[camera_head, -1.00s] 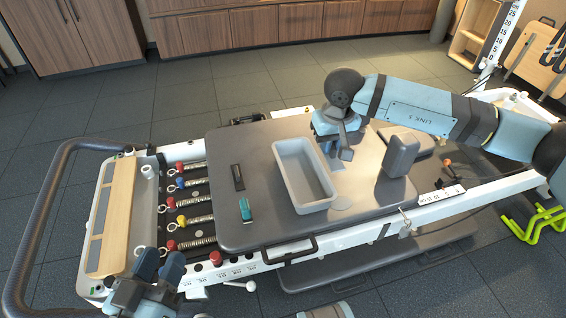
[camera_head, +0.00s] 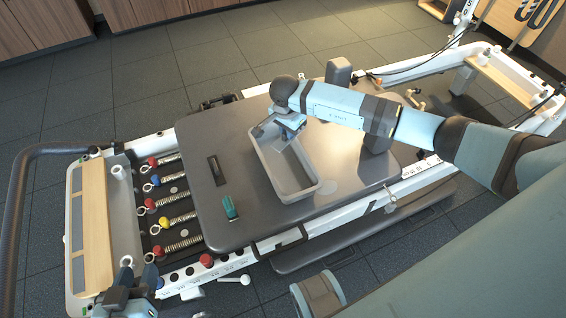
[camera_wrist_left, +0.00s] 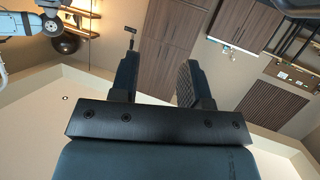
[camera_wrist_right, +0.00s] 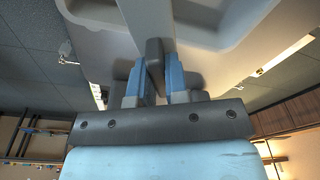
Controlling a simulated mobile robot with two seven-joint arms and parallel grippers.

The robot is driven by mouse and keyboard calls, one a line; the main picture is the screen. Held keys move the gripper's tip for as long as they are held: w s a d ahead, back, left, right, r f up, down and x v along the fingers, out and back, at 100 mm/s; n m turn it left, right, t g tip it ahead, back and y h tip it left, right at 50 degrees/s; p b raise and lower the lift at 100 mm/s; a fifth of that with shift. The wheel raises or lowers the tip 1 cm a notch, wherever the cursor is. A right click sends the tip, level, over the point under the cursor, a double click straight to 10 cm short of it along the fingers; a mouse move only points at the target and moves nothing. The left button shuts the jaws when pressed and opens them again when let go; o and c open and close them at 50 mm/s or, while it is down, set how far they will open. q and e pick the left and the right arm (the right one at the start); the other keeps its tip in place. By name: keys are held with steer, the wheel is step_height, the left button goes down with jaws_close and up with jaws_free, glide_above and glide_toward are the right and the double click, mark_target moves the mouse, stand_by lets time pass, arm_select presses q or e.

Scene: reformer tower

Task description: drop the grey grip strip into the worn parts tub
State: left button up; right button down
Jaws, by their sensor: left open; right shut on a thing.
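The worn parts tub (camera_head: 312,192) is a light grey open tray on the dark carriage top, in the middle of the head view. My right gripper (camera_head: 287,126) is over its far end, shut on the grey grip strip. In the right wrist view the strip (camera_wrist_right: 154,52) stands between the fingers (camera_wrist_right: 158,82), with pale tub-like surfaces behind it. Most of the strip is hidden by the gripper in the head view. My left gripper (camera_head: 138,278) is open and empty at the lower left, away from the tub; its spread fingers show in the left wrist view (camera_wrist_left: 160,80).
A black strip (camera_head: 216,170) and a teal piece (camera_head: 230,207) lie on the carriage left of the tub. Springs with coloured ends (camera_head: 180,225) lie farther left. A dark upright shoulder block (camera_head: 378,135) stands right of the tub, near my right arm.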

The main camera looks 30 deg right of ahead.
arm_select(q)
step_height(320, 180, up, 6)
steer(key=w+d+t+h+b, duration=0.1)
steer(key=d+t+h+b, duration=0.1)
steer(key=t+b, duration=0.1)
steer(key=shift+w+d+r+h, duration=0.2)
steer(key=shift+w+d+h, duration=0.1)
steer(key=shift+d, duration=0.1)
arm_select(e)
steer(key=shift+f, duration=2.65)
steer(key=c, duration=1.1)
jaws_free()
steer(key=shift+o, duration=0.2)
